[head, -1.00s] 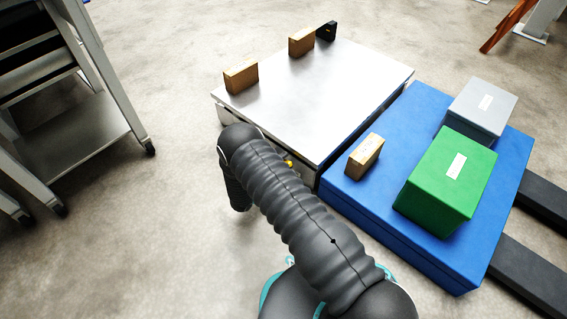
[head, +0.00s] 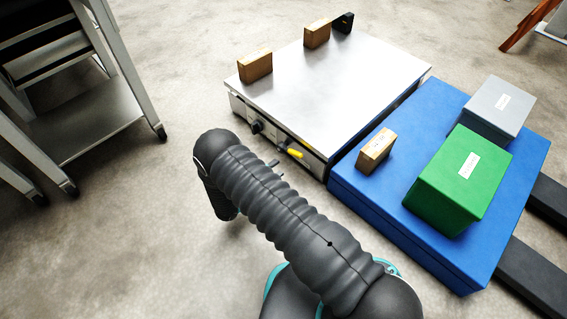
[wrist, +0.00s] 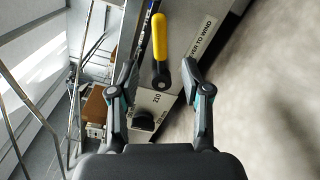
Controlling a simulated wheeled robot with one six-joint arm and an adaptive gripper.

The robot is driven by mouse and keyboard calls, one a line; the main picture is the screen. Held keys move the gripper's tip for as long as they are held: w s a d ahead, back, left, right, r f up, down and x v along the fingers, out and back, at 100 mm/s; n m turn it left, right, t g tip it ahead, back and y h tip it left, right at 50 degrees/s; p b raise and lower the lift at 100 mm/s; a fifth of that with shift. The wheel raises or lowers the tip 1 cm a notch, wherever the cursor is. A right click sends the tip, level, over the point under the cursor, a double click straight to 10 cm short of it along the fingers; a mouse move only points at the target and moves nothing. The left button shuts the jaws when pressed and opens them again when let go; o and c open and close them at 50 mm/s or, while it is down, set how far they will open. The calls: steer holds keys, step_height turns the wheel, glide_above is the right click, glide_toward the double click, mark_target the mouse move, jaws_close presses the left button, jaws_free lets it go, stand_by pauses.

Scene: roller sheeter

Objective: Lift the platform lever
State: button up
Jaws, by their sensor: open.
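The lever has a yellow handle (wrist: 160,38) on a black pivot. It also shows in the head view as a short yellow bar (head: 296,153) on the front side of the low metal-topped platform (head: 340,90). In the wrist view my gripper (wrist: 161,72) is open, with one finger on each side of the lever's black pivot end. The yellow part extends beyond the fingertips. I cannot tell whether either finger touches it. In the head view my arm hides most of the gripper.
A black knob (head: 256,127) sits left of the lever. Wooden blocks (head: 255,66) stand on the platform. A blue base (head: 350,195) to the right bears a green box (head: 455,190), a grey box (head: 497,110) and another wooden block (head: 376,151). A metal rack (head: 100,125) stands left.

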steer(key=shift+s+a, duration=0.4)
steer(key=shift+a, duration=0.05)
